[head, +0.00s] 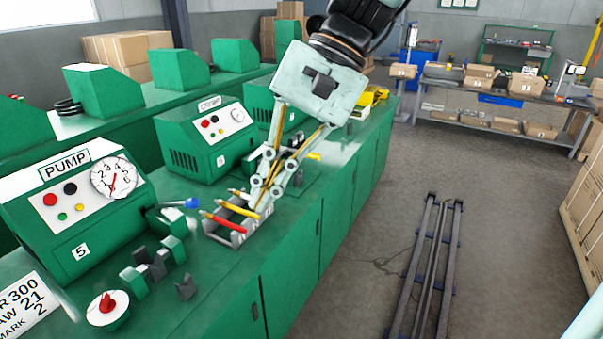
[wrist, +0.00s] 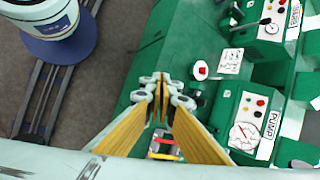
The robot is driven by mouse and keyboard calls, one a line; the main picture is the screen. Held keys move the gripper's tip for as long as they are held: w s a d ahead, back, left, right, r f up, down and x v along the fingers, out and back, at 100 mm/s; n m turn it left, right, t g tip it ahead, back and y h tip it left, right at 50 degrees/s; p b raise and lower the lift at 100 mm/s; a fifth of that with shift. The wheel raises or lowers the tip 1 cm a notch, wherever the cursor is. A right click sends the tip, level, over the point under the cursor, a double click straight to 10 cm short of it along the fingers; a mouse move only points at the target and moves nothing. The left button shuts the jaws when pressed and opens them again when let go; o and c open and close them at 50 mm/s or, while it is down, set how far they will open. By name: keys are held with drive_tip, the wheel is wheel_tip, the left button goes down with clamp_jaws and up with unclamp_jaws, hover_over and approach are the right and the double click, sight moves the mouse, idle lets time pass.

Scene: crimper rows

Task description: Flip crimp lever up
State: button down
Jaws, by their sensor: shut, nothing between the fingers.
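The crimper stands on the green bench beside the green pump box (head: 75,215) marked 5. Its green blocks with dark jaws (head: 150,262) sit in front of the box. A short rod with a blue end (head: 192,203) lies nearly level to the right of the box and may be the crimp lever; I cannot be sure. My gripper (head: 262,207) is shut and empty, pointing down at the right end of a grey tray (head: 211,229), right of the blue end and apart from it. In the wrist view my gripper (wrist: 160,78) has its fingers together, and they partly hide the tray.
The tray holds red (head: 222,221) and yellow (head: 238,208) marker-like sticks. A red knob (head: 106,301) stands at the near edge. Another pump box (head: 205,140) stands farther along the bench. Floor rails (head: 430,260) run right of the bench, with open floor around them.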

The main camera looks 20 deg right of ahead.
drive_tip(key=w+d+f+m+t+y, duration=0.15)
drive_tip(key=w+m+y, duration=0.25)
drive_tip(key=w, duration=1.1)
drive_tip(key=w+d+f+m+y, duration=0.1)
drive_tip(key=w+f+m+y, duration=0.25)
drive_tip(key=w, duration=1.15)
drive_tip(key=w+d+f+m+t+y, duration=0.3)
drive_tip(key=w+d+f+m, duration=0.15)
drive_tip(key=w+d, duration=0.4)
drive_tip(key=w+d+f+m+t, duration=0.3)
drive_tip(key=w+d+f+t, duration=0.1)
drive_tip(key=d+f, duration=0.3)
drive_tip(key=w+d+f+m+t, duration=0.3)
drive_tip(key=w+d+f+t, duration=0.1)
drive_tip(key=d+f, duration=0.3)
drive_tip(key=w+d+f+m+t+p, duration=0.1)
drive_tip(key=w+d+f+m+t, duration=0.2)
drive_tip(key=d+f, duration=0.5)
drive_tip(key=shift+w+d+m+t+h, duration=0.25)
drive_tip(key=shift+w+d+m+t, duration=0.15)
drive_tip(key=shift+w+d+t, duration=0.65)
drive_tip(key=s+d+f+m+t+h, duration=0.1)
drive_tip(key=d+f+m+t+h, duration=0.2)
drive_tip(key=d+f, duration=0.5)
drive_tip(key=shift+s+f+m+t+h, duration=0.2)
drive_tip(key=shift+f+m+t+h, duration=0.1)
drive_tip(key=shift+m+t, duration=0.15)
